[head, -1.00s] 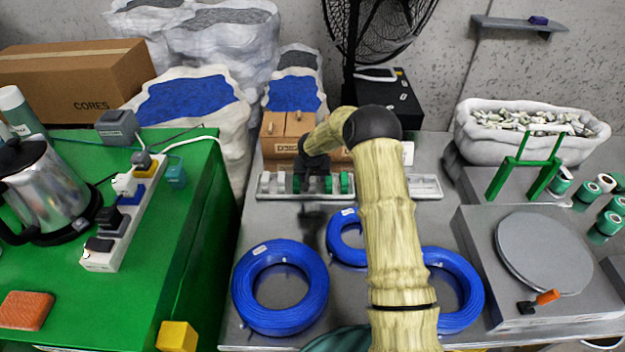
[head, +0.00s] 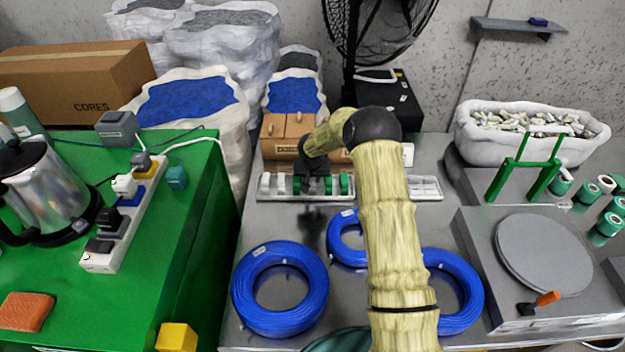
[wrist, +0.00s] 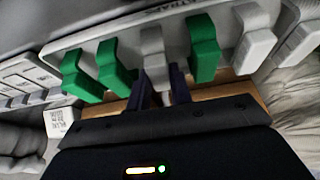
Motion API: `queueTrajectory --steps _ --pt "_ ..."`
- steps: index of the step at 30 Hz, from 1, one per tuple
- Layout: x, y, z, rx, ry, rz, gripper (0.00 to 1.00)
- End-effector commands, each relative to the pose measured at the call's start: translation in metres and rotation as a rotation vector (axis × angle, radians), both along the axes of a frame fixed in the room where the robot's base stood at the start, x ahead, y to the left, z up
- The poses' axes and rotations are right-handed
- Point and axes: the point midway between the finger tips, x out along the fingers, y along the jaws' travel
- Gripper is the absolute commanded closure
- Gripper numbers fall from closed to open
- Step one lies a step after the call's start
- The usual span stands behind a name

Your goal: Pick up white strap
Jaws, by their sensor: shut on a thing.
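A row of white and green straps stands in a light grey rack (head: 425,188) at the back of the metal table. My gripper (wrist: 163,85) is shut on a white strap (wrist: 154,45) in the wrist view; it looks greyish there. Green straps (wrist: 203,48) (wrist: 112,65) stand close on both sides of it. More white straps (wrist: 256,35) are further right. In the head view my gripper (head: 314,186) is down at the row, and the held strap is hidden behind it. The strap still appears in line with its neighbours.
Blue cable coils (head: 280,288) lie on the metal table in front of the rack. Cardboard boxes (head: 280,149) stand right behind the rack. A grey scale-like device (head: 545,255) is at the right, and a green table (head: 120,270) at the left.

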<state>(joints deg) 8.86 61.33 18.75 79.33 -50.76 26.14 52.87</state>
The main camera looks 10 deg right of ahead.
Motion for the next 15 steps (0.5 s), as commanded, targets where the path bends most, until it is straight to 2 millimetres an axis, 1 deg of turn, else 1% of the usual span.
queueTrajectory --steps 4,7,15 --pt "0.001 0.000 0.010 0.001 -0.003 -0.001 0.99" --pt "0.001 0.000 0.024 0.000 -0.003 -0.002 0.99" --pt "0.001 0.000 0.077 0.001 -0.003 -0.001 0.99"
